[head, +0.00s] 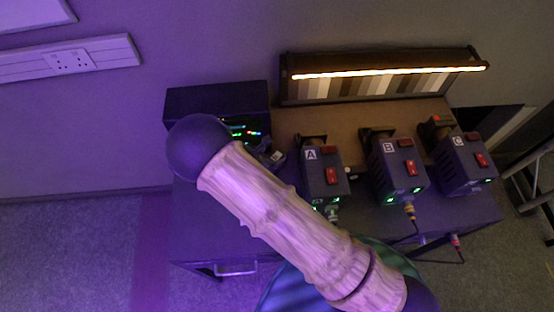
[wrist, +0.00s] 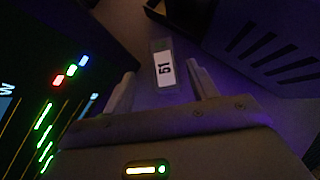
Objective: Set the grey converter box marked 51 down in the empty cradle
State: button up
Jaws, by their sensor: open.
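The grey converter box marked 51 (wrist: 163,50) shows in the wrist view, with its white label facing me. My gripper (wrist: 161,80) is open, with one finger on each side of the box and a visible gap on both sides. I cannot tell how deep the box sits between the fingers. In the head view my arm hides most of the area around my gripper, and I cannot make out the 51 marking there. No empty cradle can be made out in either view.
Dark units A (head: 318,178), B (head: 398,172) and C (head: 462,165) with red switches stand along the table (head: 220,230), cables hanging in front. A black box (head: 218,98) with coloured lights stands left. A lit strip panel (head: 385,75) stands behind.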

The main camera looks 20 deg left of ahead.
aim_at(276, 156)
jog(key=shift+w+d+f, duration=0.1)
jog(key=shift+w, duration=0.05)
jog(key=shift+w+d+f+p, duration=0.15)
jog(key=shift+w+f+p, duration=0.1)
jog(key=shift+p, duration=0.15)
jog(key=shift+p+x, duration=1)
jog(key=shift+x, duration=1.15)
jog(key=shift+s+d+f, duration=0.1)
jog(key=shift+s, duration=0.05)
grip_shut()
